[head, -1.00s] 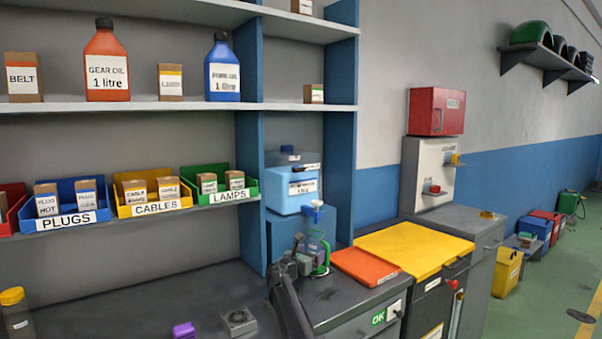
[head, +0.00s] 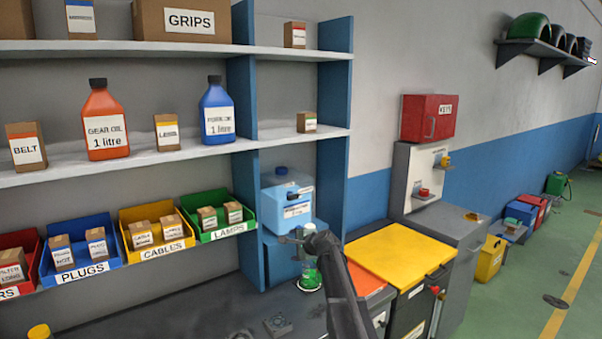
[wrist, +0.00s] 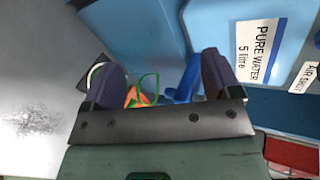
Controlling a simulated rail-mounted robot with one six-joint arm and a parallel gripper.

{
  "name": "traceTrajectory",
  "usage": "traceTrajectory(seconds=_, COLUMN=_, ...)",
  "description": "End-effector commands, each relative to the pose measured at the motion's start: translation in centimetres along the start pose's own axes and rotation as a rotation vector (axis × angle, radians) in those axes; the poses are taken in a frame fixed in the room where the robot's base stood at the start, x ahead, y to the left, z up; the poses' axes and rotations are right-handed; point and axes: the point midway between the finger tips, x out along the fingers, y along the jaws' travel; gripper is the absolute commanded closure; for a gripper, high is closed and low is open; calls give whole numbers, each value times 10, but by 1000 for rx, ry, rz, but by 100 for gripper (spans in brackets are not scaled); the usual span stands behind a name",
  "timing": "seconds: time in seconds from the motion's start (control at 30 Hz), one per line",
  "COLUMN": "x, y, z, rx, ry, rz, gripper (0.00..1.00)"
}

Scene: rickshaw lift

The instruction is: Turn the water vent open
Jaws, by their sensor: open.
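A light blue water jug (head: 284,207) stands in the narrow shelf bay, on a darker blue stand. Its "PURE WATER 5 litre" label shows in the wrist view (wrist: 259,50). A small "AIR SHUT" tag (wrist: 309,77) is at the right edge there; the vent part itself I cannot make out clearly. A blue tap (wrist: 186,82) shows between the fingers, in front of the jug. My gripper (head: 303,236) is just below the jug and in front of it in the head view. In the wrist view my gripper (wrist: 160,66) is open, with nothing visibly held.
A green-marked glass vessel (head: 309,275) stands on the dark bench under my gripper. Blue shelf uprights (head: 334,140) flank the jug. Orange and yellow (head: 400,253) lids lie to the right. Parts bins (head: 157,235) line the shelf at left.

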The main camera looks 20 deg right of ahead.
Motion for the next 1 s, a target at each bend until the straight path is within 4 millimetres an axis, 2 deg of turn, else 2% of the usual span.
traceTrajectory(seconds=0.03, x=-28, y=-45, z=6, rx=293, ry=-62, rz=-86, gripper=17)
traceTrajectory(seconds=0.1, x=-50, y=-80, z=6, rx=706, ry=-178, rz=-187, gripper=17)
traceTrajectory(seconds=0.2, x=-74, y=-111, z=2, rx=1100, ry=-318, rz=-267, gripper=17)
traceTrajectory(seconds=0.3, x=-82, y=-121, z=-2, rx=1274, ry=-390, rz=-294, gripper=17)
traceTrajectory(seconds=0.47, x=-79, y=-121, z=-3, rx=1300, ry=-402, rz=-296, gripper=17)
traceTrajectory(seconds=0.57, x=-71, y=-125, z=-3, rx=1298, ry=-401, rz=-296, gripper=17)
traceTrajectory(seconds=0.67, x=-55, y=-132, z=-1, rx=1296, ry=-401, rz=-294, gripper=17)
traceTrajectory(seconds=0.9, x=-4, y=-157, z=6, rx=1294, ry=-401, rz=-293, gripper=17)
traceTrajectory(seconds=1.0, x=10, y=-164, z=8, rx=1294, ry=-400, rz=-295, gripper=17)
